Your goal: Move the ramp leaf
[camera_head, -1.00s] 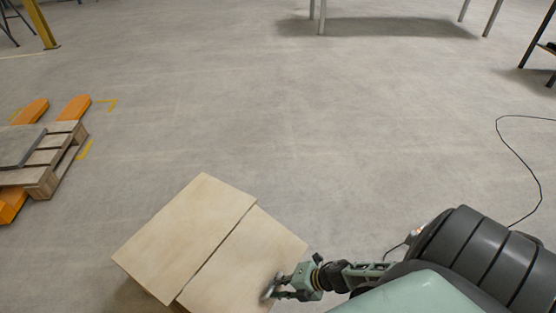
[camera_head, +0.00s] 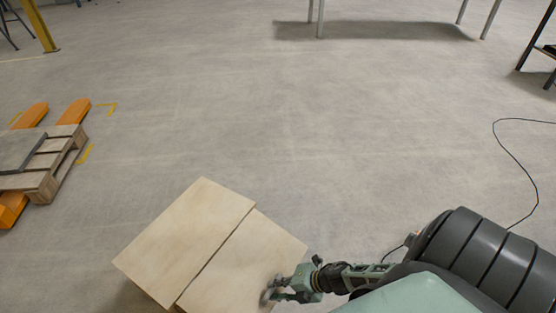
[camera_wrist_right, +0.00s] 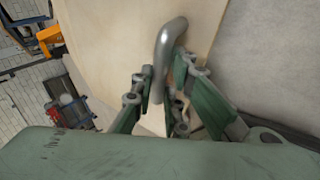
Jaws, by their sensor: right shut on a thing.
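The ramp leaf (camera_head: 245,257) is a pale plywood panel at the bottom middle of the head view. It lies beside a second plywood panel (camera_head: 187,232), with a thin seam between them. A bent metal handle (camera_wrist_right: 168,48) stands on the plywood in the right wrist view. My right gripper (camera_head: 272,291) is at the right part of the leaf, and its fingers (camera_wrist_right: 165,95) are shut on the handle. My left gripper is in neither view.
A wooden pallet (camera_head: 42,183) on orange forks (camera_head: 73,111) stands at the left. A black cable (camera_head: 520,160) lies on the floor at the right. Table legs (camera_head: 321,18) stand at the back. The floor in the middle is clear.

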